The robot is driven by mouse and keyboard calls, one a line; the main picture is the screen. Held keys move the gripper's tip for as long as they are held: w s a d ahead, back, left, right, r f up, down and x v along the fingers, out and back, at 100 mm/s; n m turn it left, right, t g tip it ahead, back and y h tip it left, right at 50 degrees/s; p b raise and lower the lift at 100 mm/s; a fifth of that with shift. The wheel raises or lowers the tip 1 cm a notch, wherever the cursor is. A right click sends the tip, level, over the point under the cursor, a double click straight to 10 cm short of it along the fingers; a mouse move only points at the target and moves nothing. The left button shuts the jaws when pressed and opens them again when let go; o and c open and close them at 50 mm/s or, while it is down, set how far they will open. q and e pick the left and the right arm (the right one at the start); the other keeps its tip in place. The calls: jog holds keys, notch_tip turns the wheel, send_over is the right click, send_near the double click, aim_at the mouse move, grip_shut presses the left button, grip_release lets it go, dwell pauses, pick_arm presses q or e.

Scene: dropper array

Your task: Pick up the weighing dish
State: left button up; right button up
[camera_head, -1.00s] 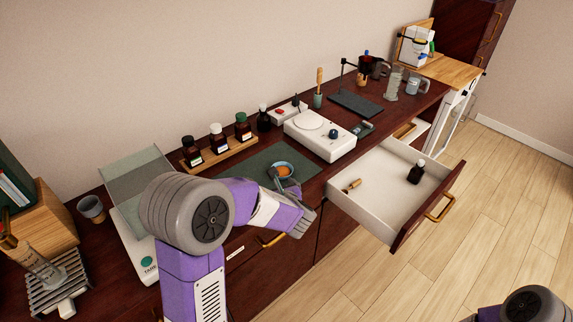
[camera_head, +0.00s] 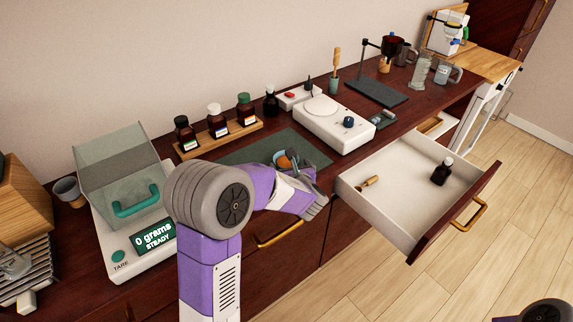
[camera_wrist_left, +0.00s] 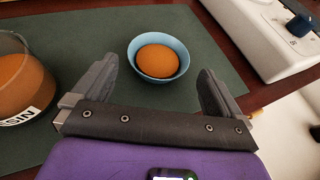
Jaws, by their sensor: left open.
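The weighing dish is a small light-blue bowl holding an orange-brown mound. It sits on the dark green mat, seen whole in the left wrist view (camera_wrist_left: 133,57) and partly hidden by my gripper in the head view. My left gripper (camera_wrist_left: 158,70) is open and empty. In the wrist view its two dark fingers stand left and right of the dish, with the dish just beyond and between the tips. I see no finger touching it. In the head view the left gripper (camera_head: 296,168) reaches over the mat's near right part.
A labelled clear jar (camera_wrist_left: 22,80) with orange contents stands left of the left finger. A white hotplate-like device (camera_head: 345,133) stands to the right. An open drawer (camera_head: 405,190) juts from the counter. A balance (camera_head: 118,258) reading 0 grams stands left.

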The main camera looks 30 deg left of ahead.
aim_at(284, 156)
pick_arm(q)
jog(key=x, duration=0.4)
jog(key=shift+w+a+b, duration=0.15)
jog(key=shift+a+b, duration=0.1)
jog(key=shift+b, duration=0.15)
jog(key=shift+r, duration=0.1)
jog(key=shift+c, duration=0.3)
jog(key=c, duration=0.8)
